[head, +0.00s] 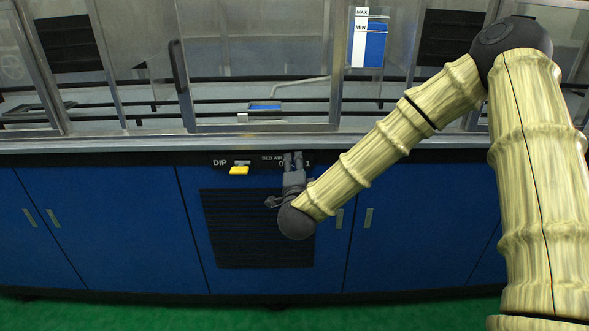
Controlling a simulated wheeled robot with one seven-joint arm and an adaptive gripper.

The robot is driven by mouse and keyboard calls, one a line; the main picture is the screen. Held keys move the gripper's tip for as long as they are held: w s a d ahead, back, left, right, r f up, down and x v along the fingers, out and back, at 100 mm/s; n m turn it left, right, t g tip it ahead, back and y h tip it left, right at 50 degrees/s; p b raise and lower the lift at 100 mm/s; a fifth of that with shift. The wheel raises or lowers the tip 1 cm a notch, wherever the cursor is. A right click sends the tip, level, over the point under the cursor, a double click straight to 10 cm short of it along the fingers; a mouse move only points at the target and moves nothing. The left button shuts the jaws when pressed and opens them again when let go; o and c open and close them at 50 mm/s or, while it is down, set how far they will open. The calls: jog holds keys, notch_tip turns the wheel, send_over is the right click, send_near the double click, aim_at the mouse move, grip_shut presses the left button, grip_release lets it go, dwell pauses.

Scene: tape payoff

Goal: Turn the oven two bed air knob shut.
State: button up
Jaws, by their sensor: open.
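My gripper (293,158) is open, with its two fingers pointing up at the dark strip (350,157) below the cabinet's metal ledge. It covers part of a label reading "BED AIR" (272,158), with a "1" just to its right. Any knob under that label is hidden behind the gripper, so I cannot tell its position or whether the fingers touch it. No label for oven two is readable. To the left, a yellow handle (239,170) sits beside the label "DIP" (220,163), apart from the gripper.
Blue doors (100,230) and a dark louvred grille (255,240) lie below the strip. Above the metal ledge (130,144) are framed clear panels, one with a dark upright handle (180,70). A MAX/MIN gauge (361,45) is at upper right. The green floor (150,313) shows in front.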

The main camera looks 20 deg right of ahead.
jog(key=v, duration=1.2)
notch_tip(320, 180, down, 13)
jog(key=s+a+n+g+y, duration=0.3)
jog(key=n, duration=0.2)
jog(key=s+d+f+n+g+y, duration=0.1)
jog(key=s+f+n+g, duration=0.35)
jog(key=s+f, duration=0.7)
jog(key=s+f+n+g+y, duration=0.2)
jog(key=s+f+n+g, duration=0.25)
jog(key=s+f, duration=0.7)
jog(key=s+d+f+n+g+h, duration=0.1)
jog(key=s+d+f+n+g, duration=0.4)
jog(key=s+f, duration=0.45)
notch_tip(320, 180, up, 20)
jog(key=s+p, duration=0.1)
jog(key=p, duration=1.7)
jog(key=shift+s, duration=0.25)
